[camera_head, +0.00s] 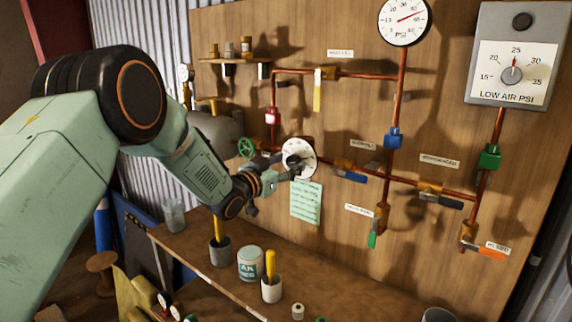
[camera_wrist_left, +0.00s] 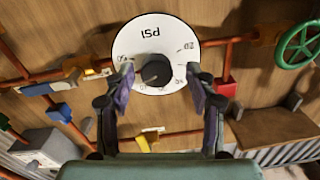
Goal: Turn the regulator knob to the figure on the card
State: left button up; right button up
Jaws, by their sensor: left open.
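The regulator knob (camera_wrist_left: 156,72) is dark and round, at the middle of a white PSI dial (camera_wrist_left: 150,38) on the wooden board. In the left wrist view the dial is upside down, and the knob hides part of it. In the head view the dial (camera_head: 299,150) is partly covered by my left gripper (camera_head: 284,176). The gripper is open, its two fingers (camera_wrist_left: 166,88) apart on either side of the knob in the picture; I cannot tell if they touch it. A pale green card (camera_head: 306,203) with writing too small to read hangs below the dial. My right gripper is not in view.
Copper pipes (camera_head: 345,74) with several coloured valves cross the board. A green handwheel (camera_head: 246,147) is left of the dial. A gauge (camera_head: 404,20) and a grey LOW AIR PSI box (camera_head: 520,38) are at upper right. Cups and a can (camera_head: 251,264) stand on the bench below.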

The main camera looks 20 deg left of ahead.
pick_arm(q)
jog(key=shift+d+r, duration=0.1)
jog(key=shift+d, duration=0.35)
jog(key=shift+c, duration=0.3)
jog(key=shift+s, duration=0.1)
jog(key=shift+c, duration=0.8)
jog(key=shift+a, duration=0.4)
jog(key=c, duration=0.5)
jog(key=shift+d+r, duration=0.1)
jog(key=shift+d, duration=0.1)
jog(key=c, duration=0.4)
jog(key=shift+a, duration=0.1)
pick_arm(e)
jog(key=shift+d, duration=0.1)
